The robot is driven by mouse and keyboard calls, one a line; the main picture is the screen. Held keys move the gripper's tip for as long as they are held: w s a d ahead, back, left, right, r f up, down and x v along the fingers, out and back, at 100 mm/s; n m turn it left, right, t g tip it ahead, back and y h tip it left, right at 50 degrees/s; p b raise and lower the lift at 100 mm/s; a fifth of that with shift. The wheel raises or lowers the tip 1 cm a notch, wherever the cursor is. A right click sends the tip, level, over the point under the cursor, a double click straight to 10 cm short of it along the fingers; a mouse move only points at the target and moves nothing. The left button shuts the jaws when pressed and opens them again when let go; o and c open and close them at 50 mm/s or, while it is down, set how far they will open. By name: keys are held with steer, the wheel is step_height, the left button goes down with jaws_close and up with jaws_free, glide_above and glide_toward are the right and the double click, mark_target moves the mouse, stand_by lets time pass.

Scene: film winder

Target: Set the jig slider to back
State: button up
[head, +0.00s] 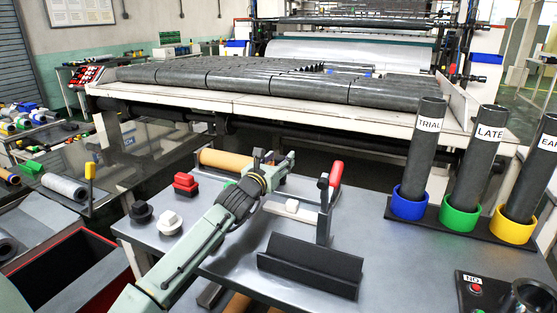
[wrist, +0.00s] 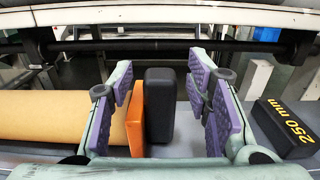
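My gripper (head: 275,163) is over the back of the grey worktop in the head view. In the wrist view my gripper (wrist: 165,105) is open, its purple-padded fingers spread apart. An upright black block (wrist: 160,105) stands between the fingers, with gaps at its sides. An orange block (wrist: 135,118) is beside it, at the end of a tan roll (wrist: 55,115), near the left finger. I cannot tell which of these is the jig slider.
A dark angled cradle (head: 310,265) stands in front of the clamp. A black block marked 250 mm (wrist: 285,128) lies right of my fingers. A rack with upright tubes (head: 468,160) is at the right. Red (head: 186,185) and white (head: 169,222) knobs stand at the left.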

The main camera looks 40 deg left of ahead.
jaws_close()
stand_by(0.3)
steer(key=shift+d, duration=0.1)
